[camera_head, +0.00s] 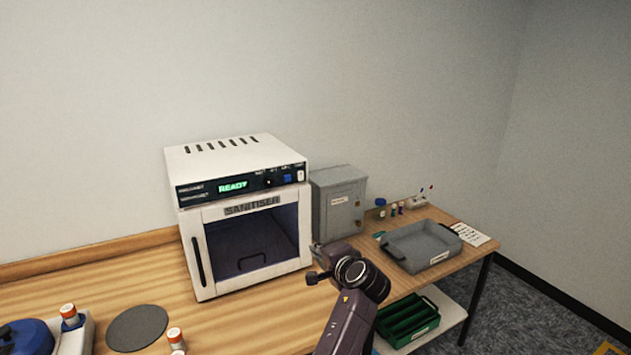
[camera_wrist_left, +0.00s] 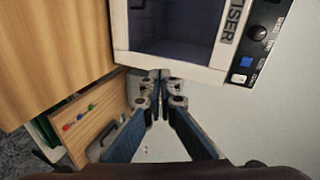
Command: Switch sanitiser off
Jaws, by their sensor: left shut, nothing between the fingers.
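The white sanitiser (camera_head: 235,150) stands on the wooden bench with its dark-windowed door shut. Its black panel shows a green READY display (camera_head: 233,186), a black knob (camera_head: 268,181), a blue button (camera_head: 287,178) and a small white switch (camera_head: 300,175) at the right end. My left gripper (camera_head: 314,263) is shut and empty, in front of the sanitiser's lower right corner and below the panel. In the left wrist view its fingertips (camera_wrist_left: 160,76) meet near the sanitiser's edge, apart from the blue button (camera_wrist_left: 246,62) and white switch (camera_wrist_left: 238,78). My right gripper is not in view.
A grey cabinet (camera_head: 338,205) stands right of the sanitiser. Further right are a grey tray (camera_head: 423,246) and small bottles (camera_head: 381,208). A green crate (camera_head: 408,319) sits on the lower shelf. A dark round mat (camera_head: 137,327) and orange-capped bottles (camera_head: 70,315) are at the front left.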

